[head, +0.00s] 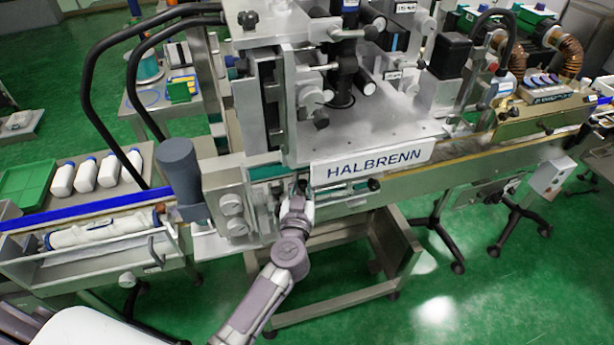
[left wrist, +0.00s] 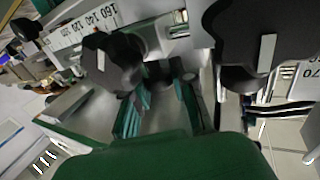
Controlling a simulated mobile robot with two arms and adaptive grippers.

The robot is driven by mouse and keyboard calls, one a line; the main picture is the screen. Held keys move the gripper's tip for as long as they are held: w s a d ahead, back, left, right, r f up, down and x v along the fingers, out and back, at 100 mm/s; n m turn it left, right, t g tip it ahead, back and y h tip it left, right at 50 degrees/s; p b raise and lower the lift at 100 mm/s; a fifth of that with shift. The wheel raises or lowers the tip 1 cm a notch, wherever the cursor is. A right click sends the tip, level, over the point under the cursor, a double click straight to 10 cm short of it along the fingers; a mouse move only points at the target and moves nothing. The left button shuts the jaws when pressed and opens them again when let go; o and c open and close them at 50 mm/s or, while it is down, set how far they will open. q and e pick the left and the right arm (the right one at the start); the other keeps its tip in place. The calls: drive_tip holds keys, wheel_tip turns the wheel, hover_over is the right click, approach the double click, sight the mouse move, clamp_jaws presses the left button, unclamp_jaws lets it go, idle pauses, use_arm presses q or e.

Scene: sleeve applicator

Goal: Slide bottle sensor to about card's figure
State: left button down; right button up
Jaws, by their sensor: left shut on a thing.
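My left gripper (head: 301,190) reaches up to the front of the labelling machine, just below the left end of the HALBRENN plate. In the left wrist view its two teal-lined fingers (left wrist: 160,92) are closed around a small dark part (left wrist: 160,72), mostly hidden between them. I cannot tell for certain that this part belongs to the bottle sensor. A printed scale (left wrist: 88,27) with 160, 140 and 120 shows at the upper left of the wrist view. The scale's pointer and the card's figure cannot be made out. My right gripper is not in view.
In the left wrist view a dark knob (left wrist: 112,62) stands beside the fingers, and a larger one (left wrist: 245,35) is at right. The HALBRENN plate (head: 373,163) overhangs near the gripper. White bottles (head: 85,176) and a green tray (head: 28,186) lie at left.

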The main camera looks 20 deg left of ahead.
use_arm(q)
drive_tip(key=shift+s+a, duration=0.25)
drive_tip(key=shift+a, duration=0.2)
drive_tip(key=c, duration=1)
unclamp_jaws()
drive_tip(key=shift+d, duration=0.1)
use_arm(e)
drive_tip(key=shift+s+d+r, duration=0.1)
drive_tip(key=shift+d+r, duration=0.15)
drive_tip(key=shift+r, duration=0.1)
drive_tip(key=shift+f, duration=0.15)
